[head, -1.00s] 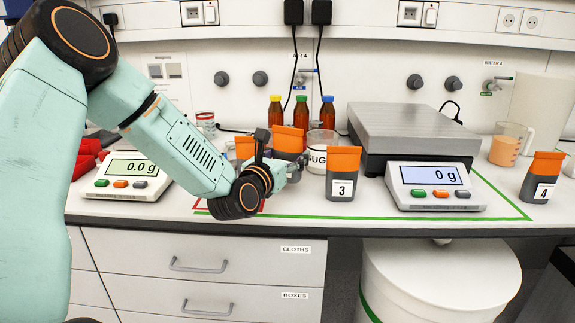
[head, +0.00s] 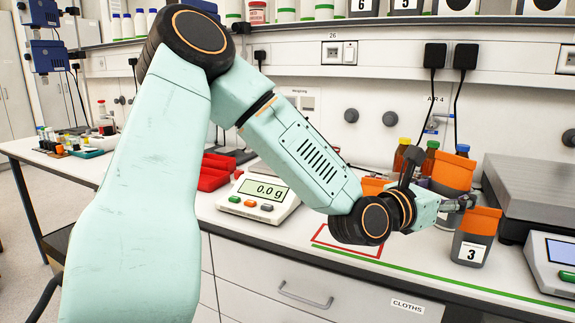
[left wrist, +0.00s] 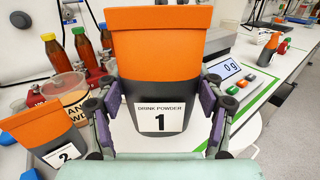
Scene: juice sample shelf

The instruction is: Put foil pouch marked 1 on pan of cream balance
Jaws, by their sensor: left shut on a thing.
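The foil pouch marked 1 (left wrist: 160,75) is dark with an orange top. It is upright between the fingers of my left gripper (left wrist: 160,104), which is shut on it. In the head view the orange top of this pouch (head: 453,172) shows above my left gripper (head: 456,203), behind and above pouch 3. The cream balance (head: 258,198) stands at the left, reading 0.0 g, well to the left of the gripper. My right gripper is not in view.
Pouch 3 (head: 475,238) stands just in front of the held pouch. Pouch 2 (left wrist: 42,130) is beside it in the left wrist view. A grey balance (head: 535,190) is at the right. A red outline (head: 345,252) marks bare bench.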

